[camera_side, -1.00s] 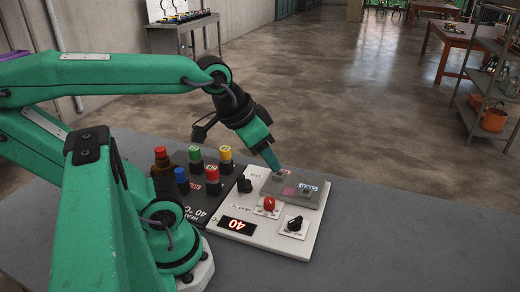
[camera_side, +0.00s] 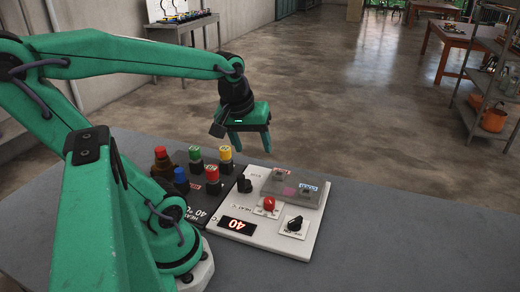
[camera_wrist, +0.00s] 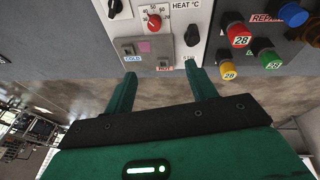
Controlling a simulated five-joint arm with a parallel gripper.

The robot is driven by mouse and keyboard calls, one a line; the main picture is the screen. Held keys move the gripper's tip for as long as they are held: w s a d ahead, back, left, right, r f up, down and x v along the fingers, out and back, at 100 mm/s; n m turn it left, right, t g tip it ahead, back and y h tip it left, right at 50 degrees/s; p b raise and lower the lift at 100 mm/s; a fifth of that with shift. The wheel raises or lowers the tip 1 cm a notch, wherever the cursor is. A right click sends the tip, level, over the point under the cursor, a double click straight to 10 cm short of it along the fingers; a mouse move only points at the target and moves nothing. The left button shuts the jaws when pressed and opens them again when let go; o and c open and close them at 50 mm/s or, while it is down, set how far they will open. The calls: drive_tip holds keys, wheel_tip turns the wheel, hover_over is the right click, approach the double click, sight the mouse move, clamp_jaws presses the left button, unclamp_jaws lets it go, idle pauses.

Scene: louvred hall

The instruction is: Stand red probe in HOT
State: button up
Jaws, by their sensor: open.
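The red-capped probe (camera_side: 211,174) stands upright in the dark rack (camera_side: 200,211), at the rack's right side. In the wrist view the red probe (camera_wrist: 238,33) has a label reading 28. The grey block (camera_side: 296,191) is on the right of the white panel. In the wrist view its HOT label (camera_wrist: 165,69) is near the fingertips and its COLD label (camera_wrist: 132,58) is to the left. My gripper (camera_side: 252,150) is open and empty, pointing down above and behind the panel. Its fingers (camera_wrist: 161,74) are apart in the wrist view. I cannot see inside the HOT hole.
Yellow (camera_side: 225,154), green (camera_side: 195,153) and blue (camera_side: 181,175) probes stand close around the red one. Another reddish-topped object (camera_side: 161,154) stands behind left. The white panel (camera_side: 264,236) has a red dial (camera_side: 269,204), black knobs and a display reading 40. The table's right side is bare.

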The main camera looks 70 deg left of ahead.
drive_tip(key=s+a+f+n+g, duration=0.2)
drive_tip(key=a+f+n, duration=0.1)
drive_tip(key=a+n, duration=0.5)
drive_tip(key=n+g+h, duration=0.1)
drive_tip(key=n, duration=0.8)
hover_over(211, 168)
wheel_tip(211, 168, down, 3)
drive_tip(key=shift+r, duration=0.1)
drive_tip(key=shift+f, duration=5.05)
clamp_jaws()
